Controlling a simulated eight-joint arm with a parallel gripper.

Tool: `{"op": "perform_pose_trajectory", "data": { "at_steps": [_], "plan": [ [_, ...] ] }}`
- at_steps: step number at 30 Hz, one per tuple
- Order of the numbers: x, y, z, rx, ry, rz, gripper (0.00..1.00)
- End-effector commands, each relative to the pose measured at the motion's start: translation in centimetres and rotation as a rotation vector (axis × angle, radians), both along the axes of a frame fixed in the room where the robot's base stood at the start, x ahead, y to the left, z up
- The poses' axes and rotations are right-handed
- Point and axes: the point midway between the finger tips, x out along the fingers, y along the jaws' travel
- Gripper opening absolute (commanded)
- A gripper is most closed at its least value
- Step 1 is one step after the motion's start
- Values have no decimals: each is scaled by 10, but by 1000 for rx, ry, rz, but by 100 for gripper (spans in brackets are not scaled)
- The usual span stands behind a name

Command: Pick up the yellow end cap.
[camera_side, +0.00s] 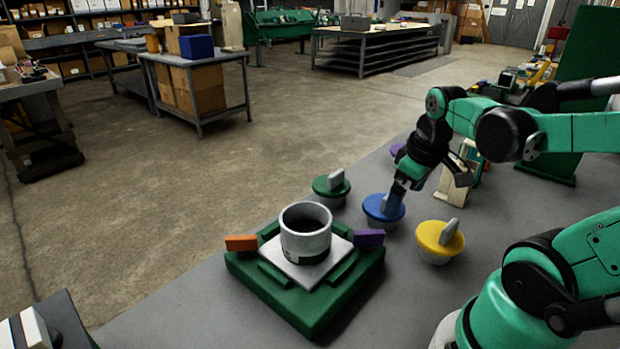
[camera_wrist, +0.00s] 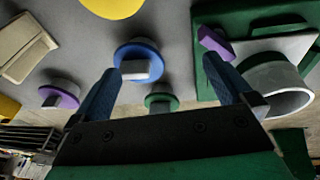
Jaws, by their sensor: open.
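The yellow end cap (camera_side: 436,238) sits on the grey table, its grey grip tab upright; in the wrist view only part of its yellow disc (camera_wrist: 112,6) shows at the top edge. My gripper (camera_side: 430,186) is open and empty, over the table behind the yellow cap in the side view. One finger overlaps the blue end cap (camera_side: 374,209) there; I cannot tell if they touch. In the wrist view the blue cap (camera_wrist: 138,50) shows between the fingers of my gripper (camera_wrist: 160,66), nearer the left one.
A green end cap (camera_side: 322,188) and a purple one (camera_side: 398,151) stand nearby. A green fixture (camera_side: 318,314) holds a grey ring (camera_side: 304,238), with orange (camera_side: 241,243) and purple (camera_side: 369,237) blocks at its sides. A beige piece (camera_side: 449,178) stands behind the gripper.

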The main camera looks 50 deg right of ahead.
Motion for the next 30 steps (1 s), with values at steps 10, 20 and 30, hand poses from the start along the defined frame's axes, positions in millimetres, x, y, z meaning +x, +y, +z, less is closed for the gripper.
{"op": "perform_pose_trajectory", "data": {
  "at_steps": [10,20,30],
  "plan": [
    [-67,-48,-10,131,206,-37,100],
    [-68,-48,-37,134,209,-33,100],
    [-68,-48,-62,133,208,-34,100]
  ]
}}
